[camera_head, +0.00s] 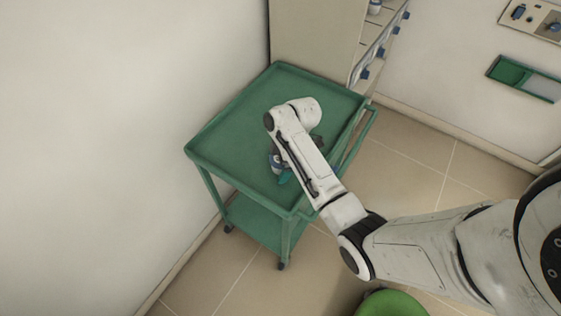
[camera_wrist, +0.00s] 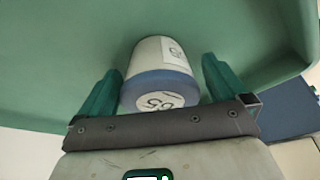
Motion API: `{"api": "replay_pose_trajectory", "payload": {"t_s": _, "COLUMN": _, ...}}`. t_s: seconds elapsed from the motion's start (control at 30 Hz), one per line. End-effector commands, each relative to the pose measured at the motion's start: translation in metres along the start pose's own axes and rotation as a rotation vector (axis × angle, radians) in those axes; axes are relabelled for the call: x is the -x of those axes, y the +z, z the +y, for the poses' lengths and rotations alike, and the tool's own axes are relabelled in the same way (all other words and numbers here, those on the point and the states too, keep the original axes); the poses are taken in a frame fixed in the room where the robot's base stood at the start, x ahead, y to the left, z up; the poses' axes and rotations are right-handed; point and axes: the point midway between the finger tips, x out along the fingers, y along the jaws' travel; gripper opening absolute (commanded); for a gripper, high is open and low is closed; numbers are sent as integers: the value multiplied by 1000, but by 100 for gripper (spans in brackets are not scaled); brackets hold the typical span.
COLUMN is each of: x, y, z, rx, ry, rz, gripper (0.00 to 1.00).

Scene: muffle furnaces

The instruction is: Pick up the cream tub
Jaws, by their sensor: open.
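The cream tub (camera_wrist: 158,76) shows in the wrist view as a pale round tub with a blue band, a white label, and a white end marked with a number. My gripper (camera_wrist: 160,88) is open, with one green finger on each side of the tub. I see no clear contact between the fingers and the tub. In the head view, my arm hides most of the gripper and the tub. A small blue and white part, likely the tub (camera_head: 275,160), shows beside the arm, with a teal fingertip just below it.
The tub is at the green cart (camera_head: 225,140), whose top has a raised rim and is mostly bare. A wall stands to its left and a beige cabinet (camera_head: 315,40) behind it. A green round object (camera_head: 391,303) is on the floor at the bottom.

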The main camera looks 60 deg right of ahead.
Motion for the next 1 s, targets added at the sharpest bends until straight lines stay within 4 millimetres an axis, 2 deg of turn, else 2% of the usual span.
{"api": "replay_pose_trajectory", "payload": {"t_s": 0.07, "x": 0, "y": 0, "z": 0, "rx": 0, "ry": 0, "rz": 0, "gripper": 99}}
{"api": "replay_pose_trajectory", "payload": {"t_s": 0.7, "x": 0, "y": 0, "z": 0, "rx": -1, "ry": 0, "rz": 0, "gripper": 39}}
{"api": "replay_pose_trajectory", "payload": {"t_s": 1.0, "x": 2, "y": -2, "z": 1, "rx": 0, "ry": 1, "rz": 0, "gripper": 38}}
